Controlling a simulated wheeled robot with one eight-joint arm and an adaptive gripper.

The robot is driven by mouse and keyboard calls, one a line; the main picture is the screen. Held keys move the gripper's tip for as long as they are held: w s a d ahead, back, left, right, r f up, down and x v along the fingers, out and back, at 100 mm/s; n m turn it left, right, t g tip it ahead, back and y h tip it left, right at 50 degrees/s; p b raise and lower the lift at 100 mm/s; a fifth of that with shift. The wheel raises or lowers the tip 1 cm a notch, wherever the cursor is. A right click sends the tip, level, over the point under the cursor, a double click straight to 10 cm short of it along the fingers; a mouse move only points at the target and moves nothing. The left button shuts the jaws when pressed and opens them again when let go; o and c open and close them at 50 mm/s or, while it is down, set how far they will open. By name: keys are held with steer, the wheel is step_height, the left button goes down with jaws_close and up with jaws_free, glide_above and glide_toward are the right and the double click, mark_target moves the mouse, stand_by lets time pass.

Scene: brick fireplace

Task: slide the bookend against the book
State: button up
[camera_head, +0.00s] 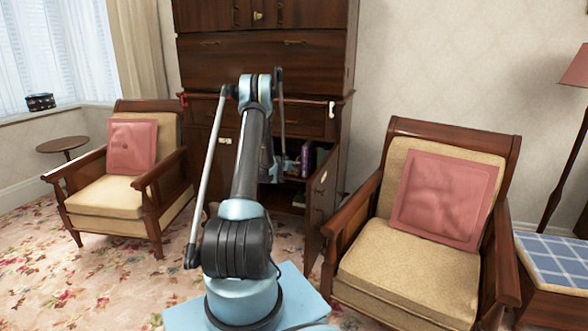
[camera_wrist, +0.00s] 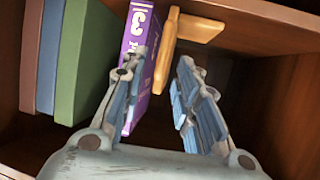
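The purple book (camera_wrist: 133,38) marked with a 3 stands in a shelf compartment in the wrist view, and a purple book (camera_head: 307,158) shows inside the open cabinet in the head view. The tan wooden bookend (camera_wrist: 197,27) is just right of the book, its upright close alongside; I cannot tell if they touch. My gripper (camera_wrist: 163,60) is open, with its left finger in front of the book and its right finger right of the bookend's upright. Nothing is held between the fingers. In the head view my arm hides most of the gripper and the bookend.
Green (camera_wrist: 85,62), blue (camera_wrist: 48,55) and brown (camera_wrist: 31,50) books stand at the left, with a gap before the purple book. The compartment's wooden wall (camera_wrist: 290,115) is at the right. An open cabinet door (camera_head: 324,195) and an armchair (camera_head: 410,270) stand right of my arm.

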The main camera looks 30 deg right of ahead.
steer(key=shift+w+d+f, duration=0.25)
steer(key=shift+w+d, duration=0.05)
steer(key=shift+d, duration=0.2)
jaws_close()
